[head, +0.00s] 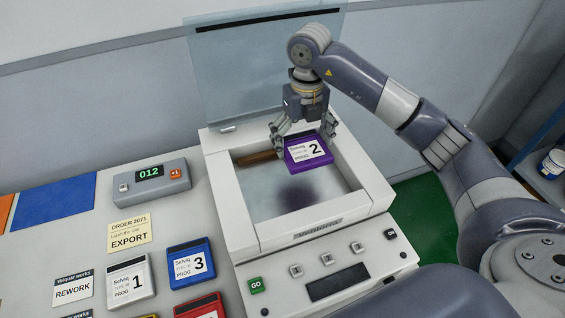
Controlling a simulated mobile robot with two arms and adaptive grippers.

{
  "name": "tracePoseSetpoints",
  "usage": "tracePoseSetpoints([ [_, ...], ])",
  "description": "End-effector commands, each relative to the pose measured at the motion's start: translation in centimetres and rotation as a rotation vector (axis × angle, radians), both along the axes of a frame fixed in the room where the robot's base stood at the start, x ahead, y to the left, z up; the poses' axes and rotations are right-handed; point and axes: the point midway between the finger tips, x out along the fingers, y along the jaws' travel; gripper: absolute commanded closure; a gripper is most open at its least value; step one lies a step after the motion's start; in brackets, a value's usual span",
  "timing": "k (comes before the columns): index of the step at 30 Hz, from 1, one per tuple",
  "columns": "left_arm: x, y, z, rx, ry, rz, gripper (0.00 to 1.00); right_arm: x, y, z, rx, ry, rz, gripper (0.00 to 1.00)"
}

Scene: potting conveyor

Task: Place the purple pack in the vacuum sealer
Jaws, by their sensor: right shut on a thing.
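The purple pack (309,164) has a white label with a large 2. My right gripper (303,147) is shut on its far edge and holds it above the chamber of the vacuum sealer (222,191). The pack is apart from the chamber floor, with a dark shadow below it. The sealer's clear lid (250,72) stands open at the back. A brown bar (257,158) lies at the chamber's back left, partly hidden by the gripper. My left gripper is not in view.
Left of the sealer are a white pack (130,281), a blue pack (190,262), a red pack (203,309), an order card (129,233), a REWORK card (73,290) and a counter box showing 012 (152,180). The sealer's front has a green GO button (256,286).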

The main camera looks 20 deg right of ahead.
Motion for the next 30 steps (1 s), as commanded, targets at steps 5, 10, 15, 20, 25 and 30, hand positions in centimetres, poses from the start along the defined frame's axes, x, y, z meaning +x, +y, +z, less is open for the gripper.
tracePoseSetpoints([
  [5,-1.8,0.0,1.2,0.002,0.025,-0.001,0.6,-0.3,0.0,-2.6,-0.001,0.007,0.0,0.4],
  [10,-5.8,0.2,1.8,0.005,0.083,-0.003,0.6,-0.2,0.0,-5.3,0.0,0.004,0.001,0.4],
  [15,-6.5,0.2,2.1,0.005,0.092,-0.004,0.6,-0.2,0.0,-6.6,0.0,0.003,0.001,0.4],
  [20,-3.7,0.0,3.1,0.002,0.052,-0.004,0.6,-0.2,0.0,-8.7,0.0,0.005,0.0,0.4],
  [25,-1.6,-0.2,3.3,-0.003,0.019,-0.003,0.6,-0.1,0.0,-9.8,0.0,0.0,0.002,0.4],
  [30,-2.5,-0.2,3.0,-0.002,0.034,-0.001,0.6,-0.2,0.0,-9.9,0.0,0.0,0.002,0.4],
])
